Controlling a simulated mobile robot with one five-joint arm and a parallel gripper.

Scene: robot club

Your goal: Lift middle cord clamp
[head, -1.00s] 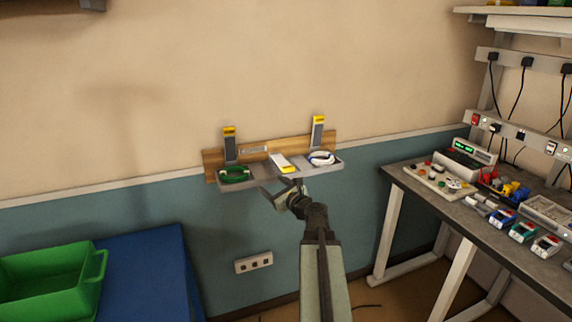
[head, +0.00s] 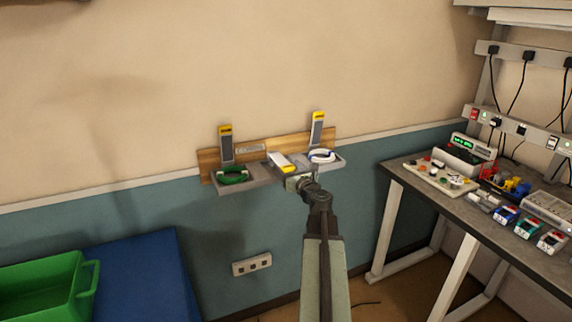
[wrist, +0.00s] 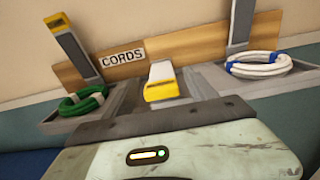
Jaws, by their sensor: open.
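The middle cord clamp (head: 280,161) is a lever with a yellow tip, lying low between two raised clamps on a wooden wall board. In the wrist view its yellow end (wrist: 164,87) faces me, just beyond my gripper body. My gripper (head: 292,180) is at the front edge of the middle place. In the wrist view the jaws (wrist: 165,110) are open, with nothing seen between them; their tips are partly hidden. Whether they touch the lever cannot be told.
The left clamp (head: 226,143) and right clamp (head: 317,128) stand raised. A green cord coil (head: 233,177) lies in the left tray, a white coil (head: 322,156) in the right. A workbench (head: 470,205) stands right; a green crate (head: 45,285) sits lower left.

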